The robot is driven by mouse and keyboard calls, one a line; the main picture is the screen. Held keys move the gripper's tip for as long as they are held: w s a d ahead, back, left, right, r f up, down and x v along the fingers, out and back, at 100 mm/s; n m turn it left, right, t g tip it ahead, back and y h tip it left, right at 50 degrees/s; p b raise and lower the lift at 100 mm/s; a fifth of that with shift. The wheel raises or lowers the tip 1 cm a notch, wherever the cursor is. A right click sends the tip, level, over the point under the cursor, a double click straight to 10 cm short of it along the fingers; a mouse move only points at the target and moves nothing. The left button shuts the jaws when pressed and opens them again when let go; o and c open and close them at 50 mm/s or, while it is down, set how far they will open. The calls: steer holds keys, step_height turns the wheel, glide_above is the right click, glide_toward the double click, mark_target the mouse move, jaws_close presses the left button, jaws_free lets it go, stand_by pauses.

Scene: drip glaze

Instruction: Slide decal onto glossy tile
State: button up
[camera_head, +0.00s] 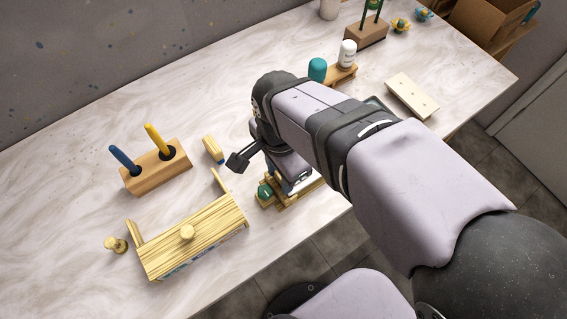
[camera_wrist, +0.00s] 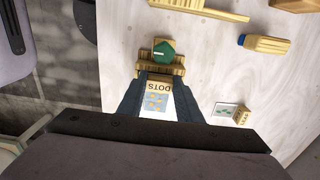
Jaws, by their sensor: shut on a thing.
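In the wrist view, my gripper (camera_wrist: 161,82) has its dark fingers on both sides of a wooden-edged piece marked DOTS (camera_wrist: 158,87), with a blue, orange-patterned decal face (camera_wrist: 155,103) below the lettering. My gripper is shut on this piece. Just beyond the fingertips, a green many-sided piece (camera_wrist: 164,50) sits on a small wooden stand (camera_wrist: 176,69); it also shows in the head view (camera_head: 265,190). A small block with a green-patterned face (camera_wrist: 228,110) lies to the right of the fingers. My arm hides most of the gripper area in the head view. I cannot tell which piece is the glossy tile.
The table's left end is mostly clear.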

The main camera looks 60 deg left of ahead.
steer(key=shift+s, duration=0.75)
step_height(320, 180, up, 7)
steer(key=p, duration=0.7)
stand_by(0.3)
steer(key=shift+w, duration=0.15)
